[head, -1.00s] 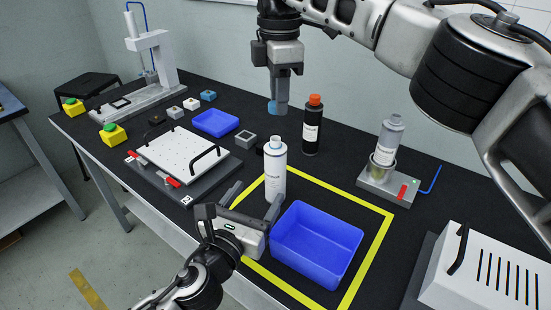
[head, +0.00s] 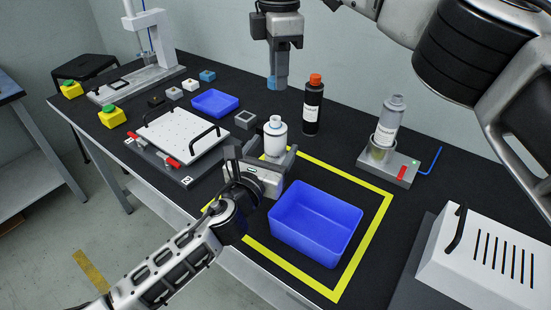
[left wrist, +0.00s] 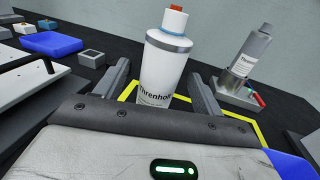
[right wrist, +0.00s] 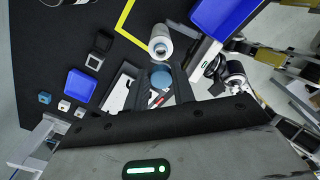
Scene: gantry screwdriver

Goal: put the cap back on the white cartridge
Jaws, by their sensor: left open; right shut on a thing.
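The white cartridge (head: 274,137) stands upright and uncapped on the black bench, near the far left corner of the yellow outline. My left gripper (head: 262,156) is open, low at the cartridge. In the left wrist view the cartridge (left wrist: 165,70) stands between the two spread fingers, with gaps visible at both sides. My right gripper (head: 277,77) points down and is shut on the blue cap (head: 273,83), held in the air above and behind the cartridge. The right wrist view shows the cap (right wrist: 161,79) between the fingertips, with the cartridge (right wrist: 160,45) apart from it.
A blue bin (head: 316,222) stands just right of my left gripper. A black bottle with an orange cap (head: 313,105) stands behind the cartridge. A grey cartridge (head: 390,121) sits in a holder to the right. A white plate fixture (head: 181,138) lies to the left.

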